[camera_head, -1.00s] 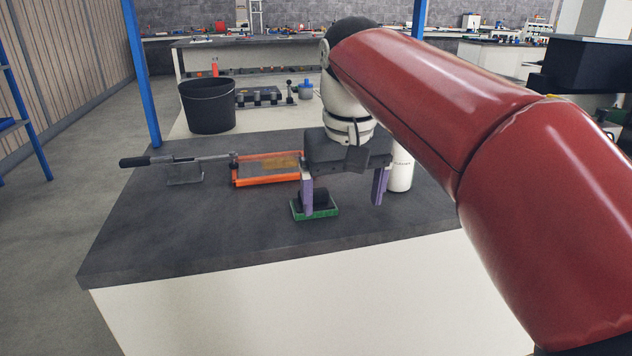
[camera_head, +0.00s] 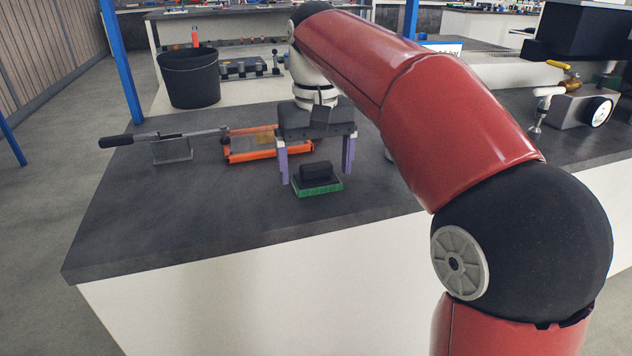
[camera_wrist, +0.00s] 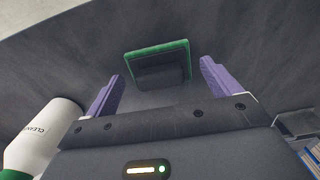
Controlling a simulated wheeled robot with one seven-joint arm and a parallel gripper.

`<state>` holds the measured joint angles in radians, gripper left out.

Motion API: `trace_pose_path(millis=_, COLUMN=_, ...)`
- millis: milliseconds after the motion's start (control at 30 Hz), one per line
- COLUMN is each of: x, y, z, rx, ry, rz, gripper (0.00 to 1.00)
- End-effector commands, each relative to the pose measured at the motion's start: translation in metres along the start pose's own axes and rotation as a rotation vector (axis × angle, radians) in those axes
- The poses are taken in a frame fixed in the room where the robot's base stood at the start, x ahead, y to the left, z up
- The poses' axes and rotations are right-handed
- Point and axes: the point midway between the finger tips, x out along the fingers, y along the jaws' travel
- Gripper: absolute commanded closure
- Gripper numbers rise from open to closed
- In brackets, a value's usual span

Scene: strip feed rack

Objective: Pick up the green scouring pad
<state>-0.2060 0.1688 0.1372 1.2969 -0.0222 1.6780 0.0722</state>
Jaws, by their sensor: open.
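The green scouring pad (camera_head: 318,186) lies flat on the dark worktop near its front edge, with a black block-shaped grip (camera_head: 316,171) on top. It also shows in the wrist view (camera_wrist: 158,50), ahead of the fingers and between their lines. My gripper (camera_head: 316,174) is open and empty, with its two purple fingers pointing down behind the pad in the head view. In the wrist view the fingers (camera_wrist: 160,84) stand wider apart than the black grip. Neither finger visibly touches the pad.
An orange frame (camera_head: 262,154) and a long-handled lever tool (camera_head: 172,147) lie to the left. A black bucket (camera_head: 190,78) stands behind. A white cleaner bottle (camera_wrist: 42,132) is near my gripper. A gauge device (camera_head: 585,112) sits at right. The worktop front left is clear.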

Motion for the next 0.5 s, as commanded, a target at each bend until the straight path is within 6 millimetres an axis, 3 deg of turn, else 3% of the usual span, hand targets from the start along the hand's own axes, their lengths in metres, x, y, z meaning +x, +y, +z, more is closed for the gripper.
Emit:
trace_pose_path(millis=267, x=0.0038, y=0.0003, z=0.0, rx=0.0, ry=0.001, rz=0.0, gripper=0.11)
trace_pose_path(millis=500, x=0.0037, y=0.0003, z=0.0, rx=0.0, ry=0.001, rz=0.0, gripper=0.41)
